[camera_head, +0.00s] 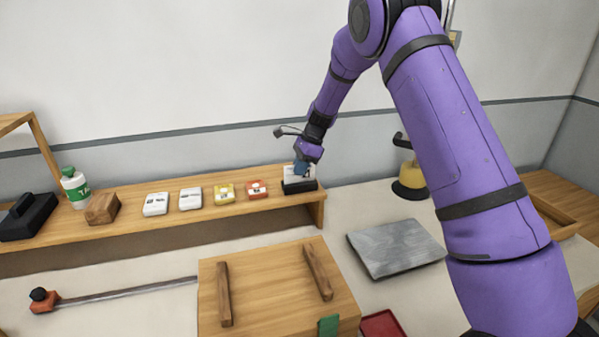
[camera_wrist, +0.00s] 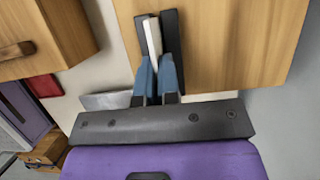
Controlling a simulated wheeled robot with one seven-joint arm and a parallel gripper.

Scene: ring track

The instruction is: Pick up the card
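A pale, thin card (camera_wrist: 152,36) stands upright in a black holder (camera_head: 300,186) at the right end of the wooden shelf. The holder's dark sides (camera_wrist: 172,30) flank the card in the wrist view. My gripper (camera_head: 302,168) is at the holder from above. Its two blue fingers (camera_wrist: 157,62) lie close together, one on each side of the card's near end. I cannot tell whether they press on it. In the head view my fingers hide part of the card.
Several small cards or boxes (camera_head: 190,198), a wooden block (camera_head: 103,208) and a green-capped bottle (camera_head: 75,187) stand along the shelf (camera_head: 150,232). A wooden box (camera_head: 270,290) with two handles, a grey plate (camera_head: 396,247) and a yellow-bodied item (camera_head: 411,175) are nearby.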

